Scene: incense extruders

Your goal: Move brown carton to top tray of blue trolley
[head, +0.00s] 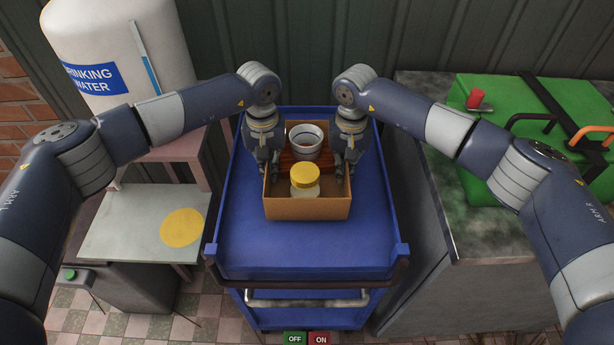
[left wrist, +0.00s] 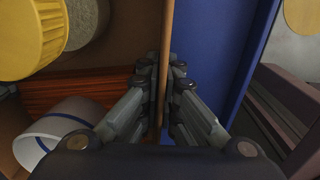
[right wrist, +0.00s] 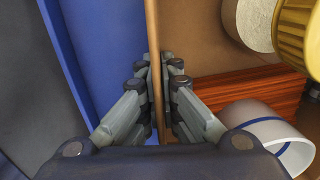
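The brown carton (head: 307,209) is open-topped and upright within the top tray of the blue trolley (head: 300,246). I cannot tell whether its base touches the tray floor. It holds a jar with a yellow lid (head: 305,175), a white cup with a blue band (head: 305,139) and a reddish-brown wooden piece (right wrist: 245,95). My left gripper (head: 267,168) is shut on the carton's left wall, which shows between its fingers in the left wrist view (left wrist: 163,85). My right gripper (head: 346,168) is shut on the right wall, also seen in the right wrist view (right wrist: 156,90).
A grey table with a yellow disc (head: 182,228) and a white drinking-water tank (head: 120,50) stand at left. A grey bench (head: 465,215) with a green machine (head: 500,110) stands at right. The tray's front part is clear.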

